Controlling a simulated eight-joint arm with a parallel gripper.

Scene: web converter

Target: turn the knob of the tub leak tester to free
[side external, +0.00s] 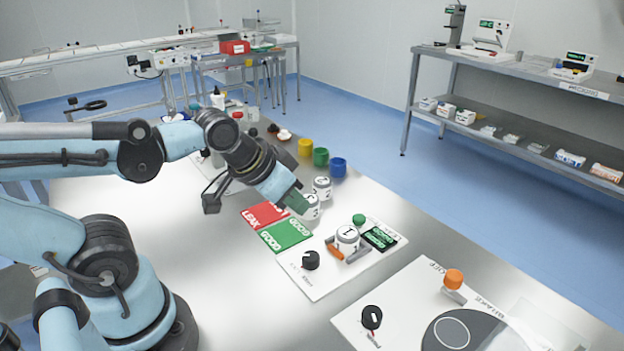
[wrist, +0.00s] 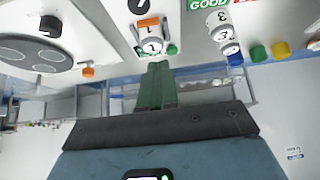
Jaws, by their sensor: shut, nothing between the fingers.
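The tub leak tester is a white plate (side external: 318,284) on the steel table in the side view. Its black knob (side external: 311,260) sits near the front left corner; the wrist view shows the knob (wrist: 138,6) cut by the top edge. The knob's setting is too small to read. A white tub marked 1 (side external: 347,237) stands on the tester beside orange clamp pieces (side external: 335,252), with a green button (side external: 358,219) and a lit green display (side external: 380,237) behind. My gripper (side external: 301,203) has green fingers, shut and empty, above the table near the tubs, behind the knob and apart from it.
Red LEAK (side external: 263,214) and green GOOD (side external: 284,235) mats lie left of the tester. Two more white tubs (side external: 322,186) stand by my gripper, with yellow, green and blue pots (side external: 338,167) behind. Another white plate (side external: 350,322) has its own black knob (side external: 372,316) and a round disc.

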